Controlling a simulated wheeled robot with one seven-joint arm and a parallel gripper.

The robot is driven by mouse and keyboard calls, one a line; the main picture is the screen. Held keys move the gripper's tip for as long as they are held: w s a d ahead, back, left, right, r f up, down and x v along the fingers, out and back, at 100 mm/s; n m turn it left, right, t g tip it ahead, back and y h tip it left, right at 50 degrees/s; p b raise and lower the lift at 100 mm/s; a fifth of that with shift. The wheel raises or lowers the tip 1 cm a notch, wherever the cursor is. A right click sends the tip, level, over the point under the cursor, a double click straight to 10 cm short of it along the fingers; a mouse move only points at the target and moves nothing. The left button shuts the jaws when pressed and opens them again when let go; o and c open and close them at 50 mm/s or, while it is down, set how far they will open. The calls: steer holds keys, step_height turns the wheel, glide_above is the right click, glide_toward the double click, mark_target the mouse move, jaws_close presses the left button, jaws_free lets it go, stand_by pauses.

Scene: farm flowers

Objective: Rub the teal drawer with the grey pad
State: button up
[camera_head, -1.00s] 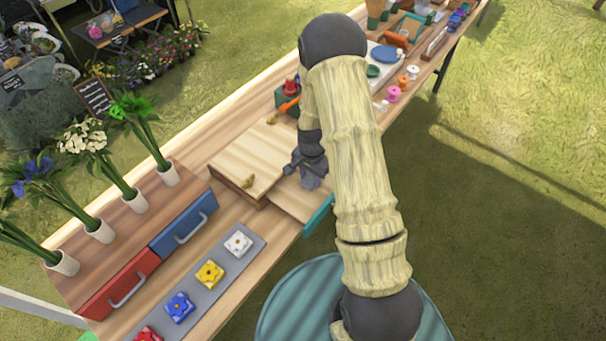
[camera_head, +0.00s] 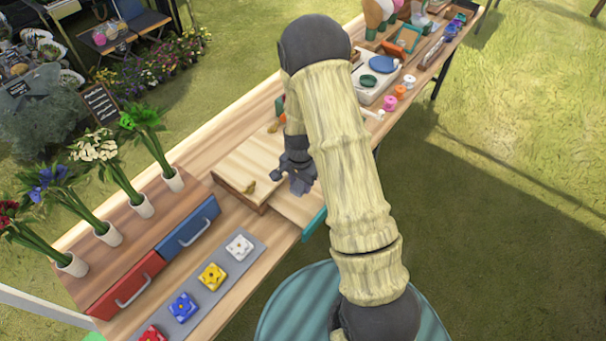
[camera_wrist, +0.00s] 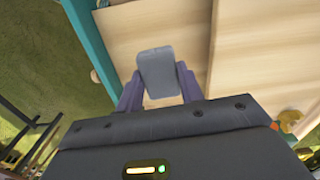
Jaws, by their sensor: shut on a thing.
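The teal-fronted drawer (camera_head: 314,223) is pulled out of a low pale wooden box (camera_head: 262,158). In the wrist view its teal front (camera_wrist: 92,45) runs along the upper left, and its pale wooden interior lies beyond. My gripper (camera_head: 299,178) is over the open drawer and points down. It is shut on the grey pad (camera_wrist: 159,70), a small rounded block between the two fingers. The pad is over the pale wood inside the drawer; I cannot tell whether it touches. In the head view the pad (camera_head: 301,187) is small and partly blurred.
Blue (camera_head: 186,228) and red (camera_head: 124,289) drawers with several vases stand left. A grey tray (camera_head: 228,265) of flower tiles lies in front. A brass knob (camera_head: 250,187) sits on the box. A white scale-like device (camera_head: 373,82) and spools are farther back. My arm hides part of the table.

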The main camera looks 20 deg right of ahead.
steer(key=shift+w+r+p, duration=0.1)
steer(key=shift+r+p, duration=0.4)
steer(key=shift+r, duration=0.45)
steer(key=shift+s+r+p, duration=0.2)
steer(key=shift+r+p, duration=0.1)
steer(key=shift+r, duration=0.2)
steer(key=shift+d, duration=0.1)
